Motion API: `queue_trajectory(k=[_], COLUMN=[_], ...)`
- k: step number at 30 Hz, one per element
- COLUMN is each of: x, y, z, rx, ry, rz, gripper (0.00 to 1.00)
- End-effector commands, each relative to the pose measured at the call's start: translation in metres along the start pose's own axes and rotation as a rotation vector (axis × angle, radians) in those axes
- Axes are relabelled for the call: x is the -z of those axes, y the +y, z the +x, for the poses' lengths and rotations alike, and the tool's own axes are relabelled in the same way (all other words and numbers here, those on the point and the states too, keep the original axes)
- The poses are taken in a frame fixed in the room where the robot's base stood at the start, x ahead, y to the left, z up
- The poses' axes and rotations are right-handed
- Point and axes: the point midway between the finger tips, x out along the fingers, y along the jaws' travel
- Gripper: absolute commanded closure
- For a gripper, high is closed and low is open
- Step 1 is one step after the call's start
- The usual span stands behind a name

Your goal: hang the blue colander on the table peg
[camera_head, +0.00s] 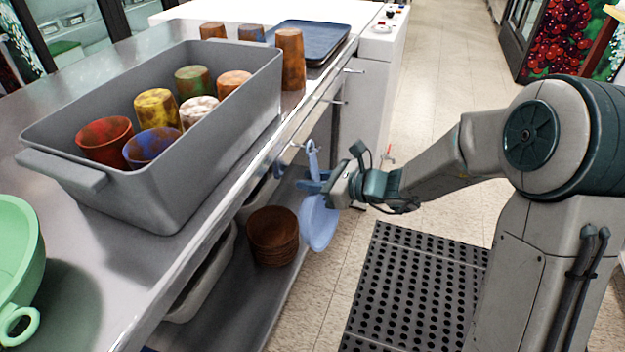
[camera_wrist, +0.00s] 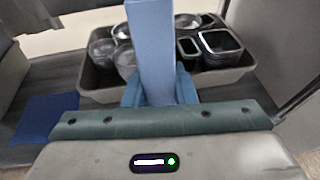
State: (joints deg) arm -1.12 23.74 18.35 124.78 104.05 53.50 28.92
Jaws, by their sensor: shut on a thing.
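The light blue colander (camera_head: 319,224) hangs below my gripper (camera_head: 318,184), beside the table's front edge, with its bowl down and its handle up. My gripper is shut on the handle, which also shows in the wrist view as a blue upright strip (camera_wrist: 152,45) between the fingers (camera_wrist: 158,92). The top of the handle is close to a small metal peg (camera_head: 296,146) on the table edge. I cannot tell whether the handle touches the peg or is on it. The colander's bowl is not visible in the wrist view.
A grey tub (camera_head: 165,205) with several coloured cups stands on the steel table. A green colander (camera_head: 15,255) is at the left. More pegs (camera_head: 352,71) line the edge. Brown bowls (camera_head: 272,232) and a bin of clear containers (camera_wrist: 100,95) are on the shelf below. A black mat (camera_head: 415,300) lies on the floor.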

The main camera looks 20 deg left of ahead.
Motion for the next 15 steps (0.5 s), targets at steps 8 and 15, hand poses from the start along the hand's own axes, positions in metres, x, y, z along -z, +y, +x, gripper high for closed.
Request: queue_trajectory(k=[8,15], x=[0.0002,0.0003], y=[0.0005,0.0005], z=[0.0000,0.0000], rx=[-0.001,-0.001], ry=[0.000,0.000], rz=[0.000,0.000], gripper=[1.00,0.50])
